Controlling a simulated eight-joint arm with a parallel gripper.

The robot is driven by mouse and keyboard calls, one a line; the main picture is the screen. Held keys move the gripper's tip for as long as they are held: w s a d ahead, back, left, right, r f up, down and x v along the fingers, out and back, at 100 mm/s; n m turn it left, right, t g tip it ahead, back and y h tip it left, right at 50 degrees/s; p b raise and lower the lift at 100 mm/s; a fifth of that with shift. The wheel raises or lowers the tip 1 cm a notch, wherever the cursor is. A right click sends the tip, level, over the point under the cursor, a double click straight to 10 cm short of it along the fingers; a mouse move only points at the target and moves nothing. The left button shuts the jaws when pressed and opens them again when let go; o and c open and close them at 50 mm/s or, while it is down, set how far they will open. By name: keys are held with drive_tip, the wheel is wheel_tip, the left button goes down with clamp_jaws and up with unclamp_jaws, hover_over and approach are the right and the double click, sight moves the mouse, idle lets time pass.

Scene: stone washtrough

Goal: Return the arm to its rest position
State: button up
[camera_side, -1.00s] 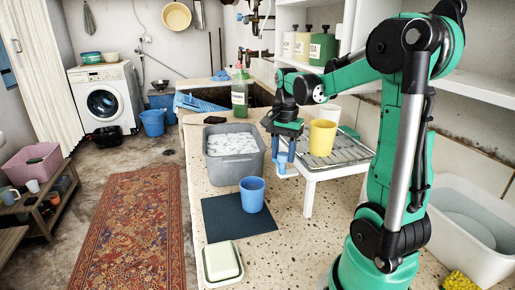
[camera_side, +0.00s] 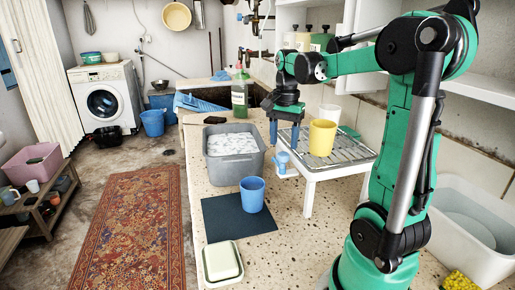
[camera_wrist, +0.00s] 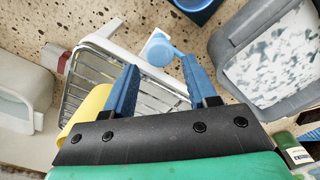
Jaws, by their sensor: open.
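My gripper (camera_side: 283,144) hangs above the left edge of the white-legged drying rack (camera_side: 345,152), with its two blue fingers apart and nothing between them. Both fingers (camera_wrist: 160,72) also show open in the wrist view. A yellow cup (camera_side: 322,138) stands upright on the rack to the right of my gripper. In the wrist view my gripper partly hides it (camera_wrist: 88,105).
A grey tub of foamy water (camera_side: 234,172) stands left of the rack. A blue cup (camera_side: 252,197) is on a dark mat (camera_side: 222,219). A green bottle (camera_side: 239,98) and the wall shelf (camera_side: 480,89) are near my arm.

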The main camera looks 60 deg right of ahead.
drive_tip(key=shift+r, duration=1.05)
drive_tip(key=w+a+f+n+t, duration=0.1)
drive_tip(key=a+f+n+t, duration=0.1)
drive_tip(key=a+n, duration=0.7)
drive_tip(key=w+a+f+n+t, duration=0.2)
drive_tip(key=a+n+t, duration=0.3)
drive_tip(key=a+n, duration=0.4)
drive_tip(key=a, duration=0.3)
drive_tip(key=shift+f, duration=0.25)
drive_tip(key=shift+a, duration=0.1)
